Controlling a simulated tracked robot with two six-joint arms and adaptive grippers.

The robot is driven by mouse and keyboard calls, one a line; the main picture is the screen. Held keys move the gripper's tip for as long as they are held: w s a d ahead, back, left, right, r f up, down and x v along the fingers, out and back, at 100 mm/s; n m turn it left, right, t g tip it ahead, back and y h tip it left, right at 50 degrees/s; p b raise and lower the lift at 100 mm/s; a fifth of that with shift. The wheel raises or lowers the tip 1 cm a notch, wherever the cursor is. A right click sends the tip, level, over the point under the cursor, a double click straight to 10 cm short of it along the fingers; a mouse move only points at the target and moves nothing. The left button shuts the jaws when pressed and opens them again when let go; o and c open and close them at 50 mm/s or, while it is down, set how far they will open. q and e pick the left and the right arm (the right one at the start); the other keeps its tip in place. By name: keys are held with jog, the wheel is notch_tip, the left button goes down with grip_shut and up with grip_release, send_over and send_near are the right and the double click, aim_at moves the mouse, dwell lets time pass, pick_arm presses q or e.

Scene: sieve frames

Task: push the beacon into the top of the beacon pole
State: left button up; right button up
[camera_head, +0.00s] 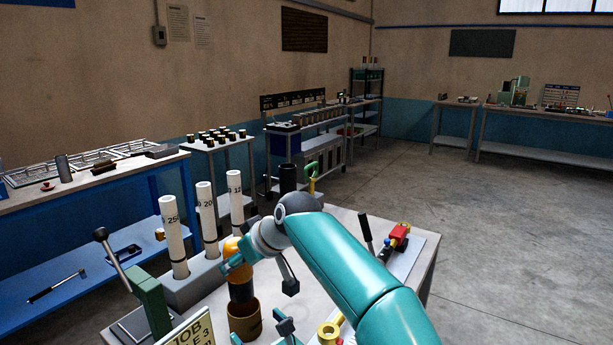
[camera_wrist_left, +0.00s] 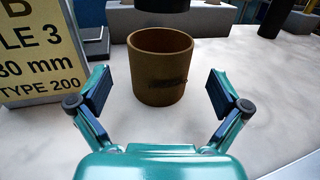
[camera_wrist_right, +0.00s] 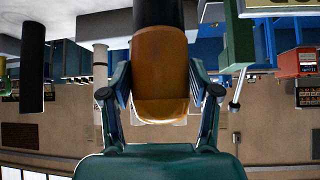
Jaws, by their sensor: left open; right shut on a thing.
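No plain beacon or beacon pole can be made out. My right gripper (camera_head: 238,255) is shut on an orange piece (camera_head: 232,246), which also fills the fingers in the right wrist view (camera_wrist_right: 160,75). A dark cylinder (camera_head: 240,290) extends down from the orange piece, upright above a brown open ring (camera_head: 245,325). Whether its lower end is inside the ring cannot be told. My left gripper (camera_wrist_left: 160,95) is open, its fingers apart on either side of the ring (camera_wrist_left: 160,75) and nearer the camera. In the head view, only its fingertips show at the bottom edge.
Left of the ring stand a job sign (camera_head: 192,335) and a green lever press (camera_head: 150,300). Several white numbered tubes (camera_head: 207,220) stand in a grey block behind. A red and yellow tool (camera_head: 397,238) lies right on the table. Bare tabletop surrounds the ring.

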aim_at(249, 294)
pick_arm(q)
jog(key=x, duration=0.4)
jog(key=shift+w+a, duration=0.25)
jog(key=shift+w, duration=0.05)
pick_arm(e)
jog(key=shift+w+f, duration=0.1)
jog(key=shift+f, duration=0.25)
notch_tip(249, 294, down, 9)
jog(key=shift+f, duration=0.15)
jog(key=shift+a, duration=0.1)
notch_tip(249, 294, up, 9)
pick_arm(q)
jog(key=v, duration=0.7)
pick_arm(e)
jog(key=shift+r, duration=0.5)
pick_arm(q)
jog(key=shift+w+a, duration=0.4)
jog(key=shift+a, duration=0.05)
jog(key=shift+x, duration=0.75)
jog(key=shift+d, duration=0.1)
